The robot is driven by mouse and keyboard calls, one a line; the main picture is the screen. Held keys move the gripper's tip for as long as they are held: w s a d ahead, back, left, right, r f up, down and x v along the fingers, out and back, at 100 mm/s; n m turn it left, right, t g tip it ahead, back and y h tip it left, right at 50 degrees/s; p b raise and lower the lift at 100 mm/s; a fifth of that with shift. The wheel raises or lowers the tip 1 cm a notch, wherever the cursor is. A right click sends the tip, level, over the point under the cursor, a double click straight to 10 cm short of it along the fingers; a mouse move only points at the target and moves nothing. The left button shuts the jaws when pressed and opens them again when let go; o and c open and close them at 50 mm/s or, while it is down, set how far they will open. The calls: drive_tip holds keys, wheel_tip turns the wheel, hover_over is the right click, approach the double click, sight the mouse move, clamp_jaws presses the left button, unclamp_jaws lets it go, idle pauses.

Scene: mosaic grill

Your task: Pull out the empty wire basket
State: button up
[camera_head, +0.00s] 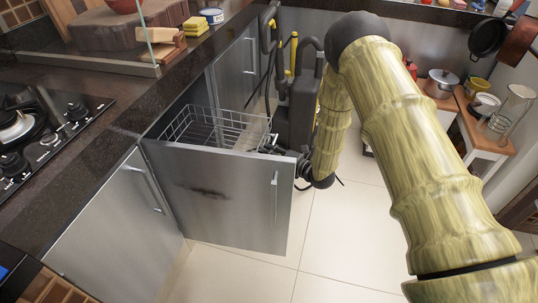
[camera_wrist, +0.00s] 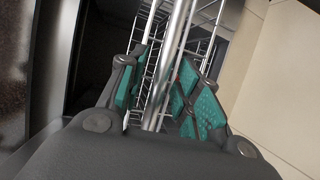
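The wire basket (camera_head: 215,128) is a shiny metal grid behind a steel front panel (camera_head: 225,200). It stands partly out of the counter cabinet, and no contents show in it. My gripper (camera_head: 270,147) is at the basket's right end, just behind the panel's top edge. In the wrist view, its teal-padded fingers (camera_wrist: 165,100) stand apart on either side of bright metal bars (camera_wrist: 170,65), with a gap between the pads. The basket's wire grid (camera_wrist: 200,45) shows beyond them. Whether a finger touches a bar is unclear.
A closed steel cabinet door (camera_head: 110,235) is at the left, below the counter with the gas stove (camera_head: 40,130). Another steel door (camera_head: 237,70) lies beyond the basket. The tiled floor (camera_head: 335,240) right of the panel is clear. A wooden table with pots (camera_head: 440,82) stands far right.

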drive_tip(key=v, duration=1.2)
drive_tip(key=shift+w+r, duration=0.1)
drive_tip(key=s+d+f+m+g+h, duration=0.1)
drive_tip(key=s+d+f+m+h, duration=0.2)
drive_tip(key=s+f+m+h, duration=0.35)
drive_tip(key=s+d+f+m+g+h, duration=0.1)
drive_tip(key=s+d+f+m+g, duration=0.1)
drive_tip(key=s+f+m, duration=0.5)
drive_tip(key=s+d+f+m+g+h, duration=0.1)
drive_tip(key=s+m+g+h, duration=0.3)
drive_tip(key=s, duration=0.7)
drive_tip(key=s+d+f+m+g+y, duration=0.1)
drive_tip(key=s+d+f+m, duration=0.1)
drive_tip(key=s+f+m, duration=0.6)
drive_tip(key=s+r+m+g+h, duration=0.1)
drive_tip(key=s+r+m+g, duration=0.3)
drive_tip(key=s, duration=0.7)
wheel_tip(320, 180, up, 18)
drive_tip(key=t+p, duration=0.1)
drive_tip(key=p, duration=1.7)
drive_tip(key=shift+d+n, duration=0.2)
drive_tip(key=shift+n, duration=0.15)
